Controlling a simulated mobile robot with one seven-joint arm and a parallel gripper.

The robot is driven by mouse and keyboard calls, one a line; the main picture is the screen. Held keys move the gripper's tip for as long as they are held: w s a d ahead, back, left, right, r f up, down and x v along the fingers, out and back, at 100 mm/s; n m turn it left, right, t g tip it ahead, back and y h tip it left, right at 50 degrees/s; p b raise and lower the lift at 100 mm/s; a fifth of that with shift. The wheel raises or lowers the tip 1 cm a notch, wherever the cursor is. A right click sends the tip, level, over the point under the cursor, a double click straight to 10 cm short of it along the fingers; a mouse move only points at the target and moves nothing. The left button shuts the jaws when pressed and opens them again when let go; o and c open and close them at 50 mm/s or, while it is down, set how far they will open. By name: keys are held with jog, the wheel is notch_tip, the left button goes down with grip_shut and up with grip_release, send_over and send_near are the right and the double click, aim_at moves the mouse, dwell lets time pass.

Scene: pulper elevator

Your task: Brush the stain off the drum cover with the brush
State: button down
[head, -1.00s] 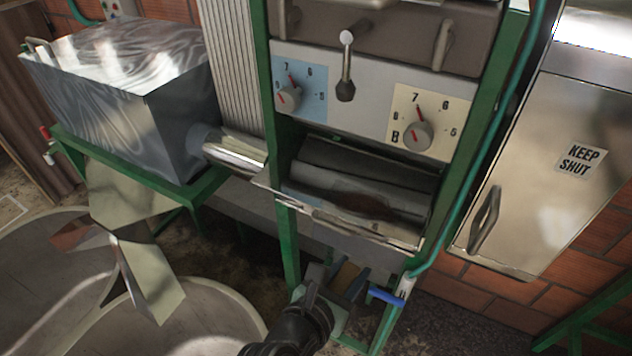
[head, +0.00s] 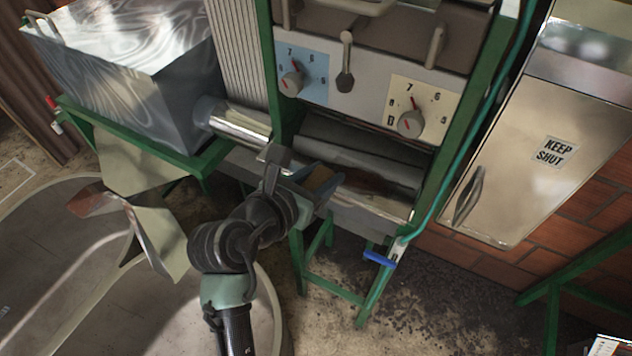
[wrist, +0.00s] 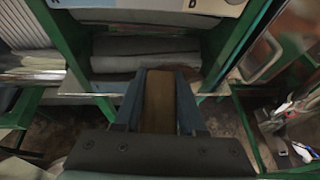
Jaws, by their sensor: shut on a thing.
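The grey rounded drum cover (head: 335,151) lies in the opening of the green-framed machine, below the dial panel. A dark reddish-brown stain (head: 366,183) shows on its lower right part. My gripper (head: 322,180) is at the front left of the opening, left of the stain. It is shut on the brown brush (head: 317,179), and the brush also shows between the two fingers in the wrist view (wrist: 158,102). The drum cover (wrist: 135,62) lies beyond the fingertips there. I cannot tell whether the brush touches the cover.
A metal tank (head: 140,90) stands at left, joined by a shiny pipe (head: 238,119). A blue-handled valve (head: 379,259) hangs below the opening at right. A steel cabinet (head: 535,130) marked KEEP SHUT is at far right. Round basins (head: 60,250) stand at lower left.

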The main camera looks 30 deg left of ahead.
jog(key=w+b, duration=0.1)
jog(key=w, duration=0.1)
jog(key=w+b, duration=0.1)
jog(key=w, duration=0.1)
jog(key=w+f+b, duration=0.1)
jog(key=w+b, duration=0.1)
jog(key=w, duration=0.1)
jog(key=shift+d, duration=0.1)
jog(key=shift+w+d+f, duration=0.1)
jog(key=shift+w, duration=0.65)
jog(key=shift+a+r+x, duration=0.1)
jog(key=shift+r+x, duration=0.05)
jog(key=shift+x, duration=0.75)
jog(key=shift+a+r+x, duration=0.1)
jog(key=shift+x, duration=0.8)
jog(key=shift+w, duration=0.15)
jog(key=shift+f+b, duration=0.4)
jog(key=shift+f, duration=0.25)
jog(key=shift+d, duration=0.1)
